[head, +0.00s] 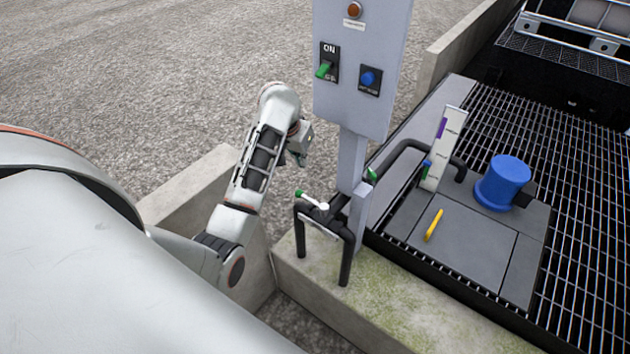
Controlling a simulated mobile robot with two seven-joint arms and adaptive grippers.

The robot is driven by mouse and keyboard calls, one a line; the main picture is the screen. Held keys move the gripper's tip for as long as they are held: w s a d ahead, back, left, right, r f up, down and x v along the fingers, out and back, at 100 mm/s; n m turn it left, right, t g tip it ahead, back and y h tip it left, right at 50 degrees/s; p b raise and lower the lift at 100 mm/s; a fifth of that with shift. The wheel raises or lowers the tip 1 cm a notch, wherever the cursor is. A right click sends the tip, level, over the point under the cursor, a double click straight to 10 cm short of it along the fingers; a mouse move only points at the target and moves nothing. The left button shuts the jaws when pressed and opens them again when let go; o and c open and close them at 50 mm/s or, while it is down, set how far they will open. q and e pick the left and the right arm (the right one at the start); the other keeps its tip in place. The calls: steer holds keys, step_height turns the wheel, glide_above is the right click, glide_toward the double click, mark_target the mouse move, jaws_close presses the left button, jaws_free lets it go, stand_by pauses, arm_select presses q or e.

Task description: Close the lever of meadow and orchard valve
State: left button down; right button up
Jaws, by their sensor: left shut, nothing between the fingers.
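A black pipe manifold (347,262) stands on the concrete ledge below the grey control box. A lever with a green grip and white end (309,199) sits on top of its left part, pointing up and left. A second green handle (372,175) shows just right of the post, partly hidden by it. A further small green handle (427,168) is at the white label board. I cannot read which valve is meadow or orchard. My left gripper (300,157) is shut and empty, above and behind the left lever, apart from it. My right gripper is out of view.
The grey control box (343,95) on its post (351,160) stands right of my left gripper, with a green switch and blue button. A blue motor-like cylinder (503,182) and a yellow bar (434,225) are on grey plates over grating. Concrete walls (190,195) edge the gravel.

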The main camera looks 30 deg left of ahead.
mark_target(311, 201)
arm_select(q)
step_height(311, 201, down, 10)
steer(key=shift+r, duration=0.25)
stand_by(0.7)
